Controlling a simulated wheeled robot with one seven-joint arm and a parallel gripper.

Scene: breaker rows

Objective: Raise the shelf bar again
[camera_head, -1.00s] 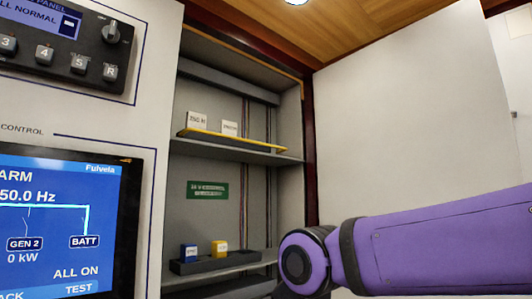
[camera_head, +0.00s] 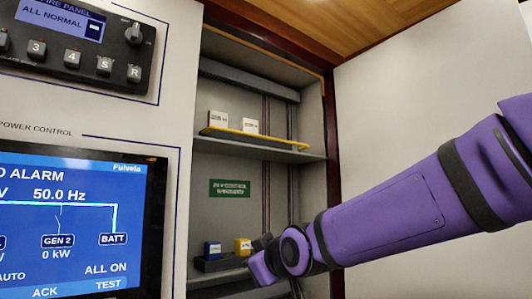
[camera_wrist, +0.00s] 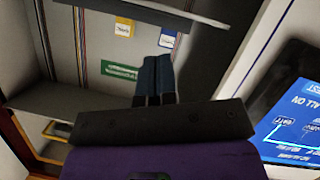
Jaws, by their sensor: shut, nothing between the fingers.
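The shelf bar is a thin yellow rail (camera_head: 258,140) along the front of the upper shelf in the open cabinet, low in front of two white boxes. In the wrist view, which is turned over, a yellow strip of it (camera_wrist: 54,134) shows at the lower left. My gripper (camera_wrist: 158,62) is shut and empty, its dark blue fingers side by side. It is apart from the bar, in front of the lower part of the cabinet. In the head view my wrist hides the fingers.
The lower shelf holds a blue box (camera_head: 212,249) and a yellow box (camera_head: 243,246) in a dark tray. A green sign (camera_head: 230,188) is on the back wall between shelves. A control screen (camera_head: 80,225) stands left; a white panel (camera_head: 430,90) is at right.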

